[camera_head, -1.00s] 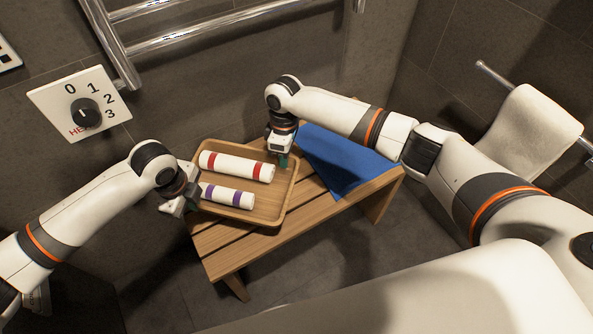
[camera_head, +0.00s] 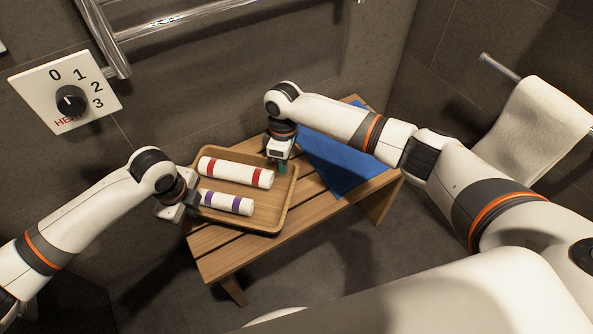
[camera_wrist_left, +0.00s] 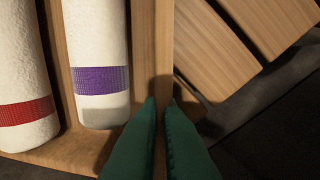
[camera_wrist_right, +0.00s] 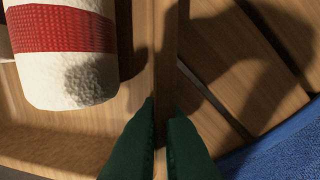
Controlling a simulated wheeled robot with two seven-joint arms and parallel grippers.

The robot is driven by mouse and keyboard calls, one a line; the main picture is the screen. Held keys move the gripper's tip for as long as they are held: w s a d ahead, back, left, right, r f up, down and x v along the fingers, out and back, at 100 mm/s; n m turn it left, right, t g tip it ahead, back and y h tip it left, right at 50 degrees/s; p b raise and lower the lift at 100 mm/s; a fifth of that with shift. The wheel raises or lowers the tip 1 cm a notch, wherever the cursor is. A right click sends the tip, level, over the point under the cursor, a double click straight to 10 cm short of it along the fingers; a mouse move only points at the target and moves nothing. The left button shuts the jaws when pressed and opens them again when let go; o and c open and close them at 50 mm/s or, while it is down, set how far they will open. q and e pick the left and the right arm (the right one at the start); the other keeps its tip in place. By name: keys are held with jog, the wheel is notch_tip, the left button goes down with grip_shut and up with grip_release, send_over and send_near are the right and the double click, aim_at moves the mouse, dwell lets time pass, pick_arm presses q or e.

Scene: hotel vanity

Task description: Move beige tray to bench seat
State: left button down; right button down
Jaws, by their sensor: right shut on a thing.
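The beige tray (camera_head: 290,193) is a wooden tray with rounded corners, over the left part of the slatted wooden bench seat (camera_head: 245,250). Whether its base touches the slats is unclear. It holds a white rolled towel with red bands (camera_head: 236,172) and a smaller one with purple bands (camera_head: 225,202). My left gripper (camera_head: 190,208) is at the tray's left wall; its green fingers (camera_wrist_left: 160,105) close around the wall in the left wrist view. My right gripper (camera_head: 282,165) is shut on the opposite wall, also seen in the right wrist view (camera_wrist_right: 164,103).
A blue towel (camera_head: 345,160) lies on the bench right of the tray. A heater dial panel (camera_head: 68,90) and a chrome rail (camera_head: 180,22) are on the wall. A white towel (camera_head: 535,135) hangs at right. A white rounded surface (camera_head: 430,295) fills the lower front.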

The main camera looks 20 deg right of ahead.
pick_arm(q)
jog(key=shift+a+f, duration=0.1)
jog(key=shift+f, duration=0.45)
pick_arm(e)
jog(key=shift+w+d+f, duration=0.1)
jog(key=shift+d+f, duration=0.05)
jog(key=shift+f, duration=0.35)
pick_arm(q)
jog(key=c, duration=1.6)
grip_release()
jog(key=shift+r, duration=0.15)
pick_arm(e)
jog(key=c, duration=1.6)
grip_release()
jog(key=shift+r, duration=0.1)
pick_arm(q)
jog(key=shift+r, duration=0.1)
notch_tip(320, 180, up, 12)
jog(key=s, duration=0.1)
jog(key=shift+s+a+f, duration=0.15)
jog(key=shift+a+f, duration=0.05)
jog(key=shift+a, duration=0.15)
pick_arm(e)
notch_tip(320, 180, up, 12)
jog(key=w, duration=0.1)
jog(key=shift+d, duration=0.3)
